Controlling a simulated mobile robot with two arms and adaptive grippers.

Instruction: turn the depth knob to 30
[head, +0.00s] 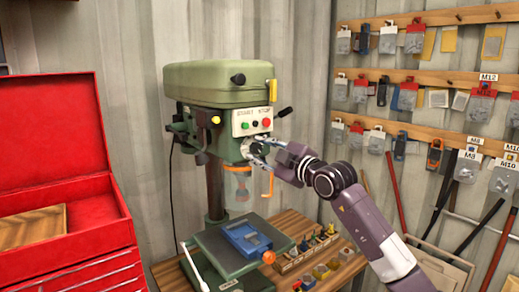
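The green drill press (218,82) stands on the wooden bench against the metal wall. A dark round knob (252,148) sits on the front of its head, below the panel with the START and STOP buttons (253,122). I take it for the depth knob; its scale and setting are too small to read. My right gripper (257,151) reaches in from the right with its fingers spread above and below the knob. I cannot tell whether the fingers touch it. My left gripper is out of view.
A blue vise (245,240) is on the press table. A rack of bits (308,248) stands on the bench. An open red tool chest (70,180) is at left; tool rails (430,76) line the right wall.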

